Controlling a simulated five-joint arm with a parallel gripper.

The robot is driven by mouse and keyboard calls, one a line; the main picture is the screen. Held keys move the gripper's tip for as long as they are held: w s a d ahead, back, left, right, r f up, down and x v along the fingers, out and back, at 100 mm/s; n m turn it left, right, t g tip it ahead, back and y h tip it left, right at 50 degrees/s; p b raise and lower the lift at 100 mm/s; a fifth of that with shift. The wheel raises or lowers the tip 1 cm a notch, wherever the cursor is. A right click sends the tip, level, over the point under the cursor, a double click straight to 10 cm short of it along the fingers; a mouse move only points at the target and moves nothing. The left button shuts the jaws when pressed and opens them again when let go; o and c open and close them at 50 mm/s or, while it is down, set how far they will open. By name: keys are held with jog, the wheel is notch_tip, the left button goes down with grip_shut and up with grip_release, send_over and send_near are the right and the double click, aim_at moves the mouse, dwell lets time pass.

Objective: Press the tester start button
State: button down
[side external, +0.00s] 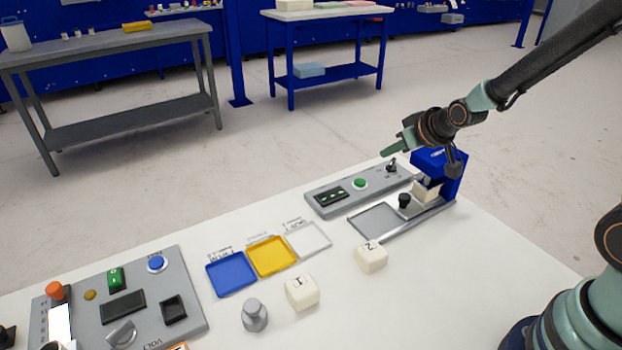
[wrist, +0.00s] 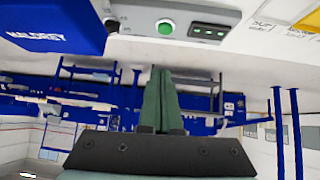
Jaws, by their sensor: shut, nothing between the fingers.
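The green round button (side external: 360,183) sits on a long grey control panel (side external: 318,208), beside a small dark display (side external: 332,196) and a toggle switch (side external: 391,166). In the wrist view the button (wrist: 165,27) is near the top, above my fingertips in the picture. My gripper (side external: 384,153) is shut and empty, with its green fingers in the air above the panel and apart from the button. The closed fingers also show in the wrist view (wrist: 160,72). A blue press (side external: 452,180) stands right of the panel, with a pale block (side external: 425,191) under it.
Pale blocks marked 1 (side external: 302,292) and 2 (side external: 371,257) stand on the white table. Blue (side external: 213,286), yellow (side external: 253,264) and white trays (side external: 324,249) lie behind them. Another panel (side external: 190,290) with knobs and buttons is at left. A grey knob (side external: 255,315) stands in front.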

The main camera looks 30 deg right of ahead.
send_over(358, 179)
jog(key=s, duration=0.3)
notch_tip(358, 179, down, 7)
jog(key=shift+a+f, duration=0.1)
jog(key=shift+a, duration=0.05)
notch_tip(358, 179, down, 2)
jog(key=shift+f, duration=0.95)
